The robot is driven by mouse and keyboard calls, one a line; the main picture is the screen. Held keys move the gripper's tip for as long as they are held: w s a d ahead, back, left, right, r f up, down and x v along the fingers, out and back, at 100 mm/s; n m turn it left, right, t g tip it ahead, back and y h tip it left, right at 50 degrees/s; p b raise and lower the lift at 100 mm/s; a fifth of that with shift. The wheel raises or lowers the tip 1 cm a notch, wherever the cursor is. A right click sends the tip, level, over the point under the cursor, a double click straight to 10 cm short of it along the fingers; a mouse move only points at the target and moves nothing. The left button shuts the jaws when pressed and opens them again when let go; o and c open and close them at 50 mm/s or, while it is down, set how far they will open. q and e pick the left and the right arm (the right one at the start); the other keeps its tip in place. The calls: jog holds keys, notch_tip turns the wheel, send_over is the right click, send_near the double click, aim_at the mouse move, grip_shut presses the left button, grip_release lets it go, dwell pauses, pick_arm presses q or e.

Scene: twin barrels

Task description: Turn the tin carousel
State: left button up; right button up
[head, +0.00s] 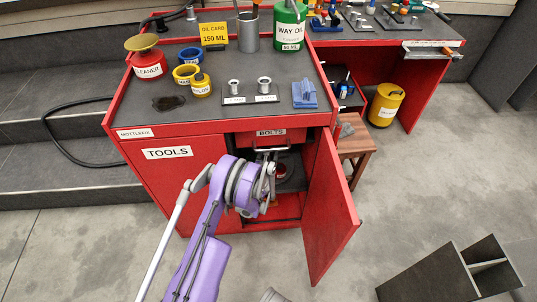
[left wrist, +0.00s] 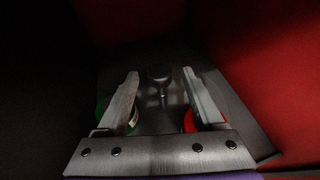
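In the left wrist view, a dim cabinet interior holds what looks like the tin carousel, with a small upright metal post (left wrist: 162,85) at its middle. A green tin (left wrist: 132,118) shows partly behind the left finger, and a red tin (left wrist: 190,121) partly behind the right finger. My left gripper (left wrist: 160,76) is open, its two fingers apart with the post seen between them; I cannot tell whether they touch anything. In the head view, my purple left arm reaches to the open red cabinet (head: 155,180), and its fingertips are hidden. My right gripper is not in view.
The cabinet door (head: 328,215) stands open to the right of my arm. A drawer marked BOLTS (head: 268,136) with a metal handle is above the opening. A wooden stool (head: 355,143) stands right of the cabinet. Tins and trays stand on top. The floor in front is mostly clear.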

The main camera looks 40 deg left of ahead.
pick_arm(q)
jog(key=p+v, duration=0.1)
jog(key=v, duration=0.9)
jog(key=shift+s+d+r+p, duration=0.2)
jog(key=shift+s+p, duration=0.1)
